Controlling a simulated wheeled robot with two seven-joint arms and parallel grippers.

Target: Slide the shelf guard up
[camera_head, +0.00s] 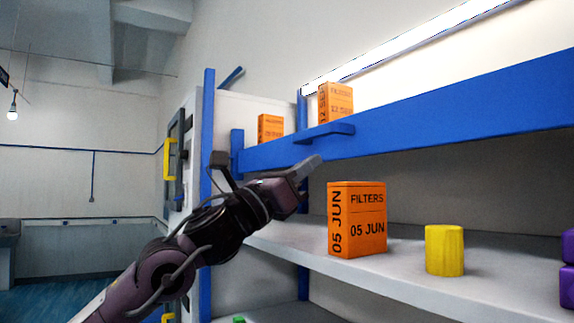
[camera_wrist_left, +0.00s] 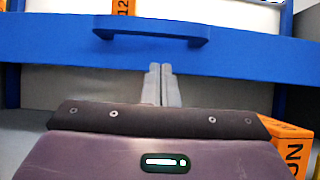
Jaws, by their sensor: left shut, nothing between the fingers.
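The shelf guard (camera_head: 440,103) is a long blue bar across the front of the shelf unit, with a blue handle (camera_head: 325,132) on its face. It also shows in the left wrist view (camera_wrist_left: 250,61), with its handle (camera_wrist_left: 151,29) near the top. My left gripper (camera_head: 308,167) is shut and empty, just below the handle and apart from it. My right gripper is not in view.
An orange filter box (camera_head: 358,220) and a yellow cylinder (camera_head: 444,250) stand on the grey shelf (camera_head: 400,278) below the guard. Smaller orange boxes (camera_head: 336,102) stand behind the guard. A blue upright (camera_head: 207,130) stands left.

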